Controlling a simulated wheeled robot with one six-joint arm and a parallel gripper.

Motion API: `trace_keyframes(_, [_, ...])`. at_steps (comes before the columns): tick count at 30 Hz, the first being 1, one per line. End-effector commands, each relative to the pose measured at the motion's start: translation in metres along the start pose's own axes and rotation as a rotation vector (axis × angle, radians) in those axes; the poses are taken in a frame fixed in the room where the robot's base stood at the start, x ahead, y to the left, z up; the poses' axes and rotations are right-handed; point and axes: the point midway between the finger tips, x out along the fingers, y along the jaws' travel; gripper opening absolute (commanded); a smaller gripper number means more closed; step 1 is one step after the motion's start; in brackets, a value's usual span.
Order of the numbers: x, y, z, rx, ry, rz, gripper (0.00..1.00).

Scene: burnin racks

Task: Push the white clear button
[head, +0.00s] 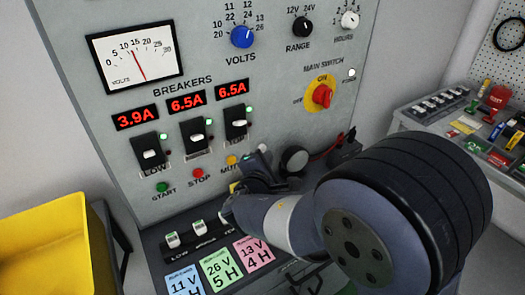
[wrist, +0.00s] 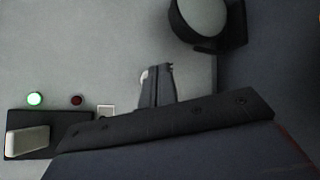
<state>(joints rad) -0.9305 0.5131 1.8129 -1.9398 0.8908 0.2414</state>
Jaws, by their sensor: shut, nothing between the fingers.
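The white clear button (head: 262,148) is at the right end of the button row on the grey panel, just beyond my gripper (head: 257,168) in the head view. In the wrist view a pale rounded edge, likely the same button (wrist: 143,76), shows at the left side of my gripper's tips (wrist: 158,75), which hide the rest. My gripper is shut and empty, close in front of the panel. I cannot tell whether it touches the button.
Yellow mute (head: 231,160), red stop (head: 198,173) and green start (head: 162,187) buttons lie to the left. Breaker switches (head: 148,154) are above them. A round black knob (head: 295,158) stands out close to the right of my gripper. A yellow bin (head: 45,240) is at left.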

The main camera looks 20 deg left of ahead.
Motion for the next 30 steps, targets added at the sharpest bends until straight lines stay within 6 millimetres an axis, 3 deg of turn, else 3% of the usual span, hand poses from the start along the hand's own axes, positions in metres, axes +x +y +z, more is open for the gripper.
trace_keyframes(8, [-0.004,-0.004,0.002,0.001,0.0,0.001,0.0])
trace_keyframes(21, [-0.032,-0.024,0.023,0.001,0.0,0.001,0.0])
trace_keyframes(30, [-0.035,-0.025,0.025,0.0,0.0,0.0,0.0])
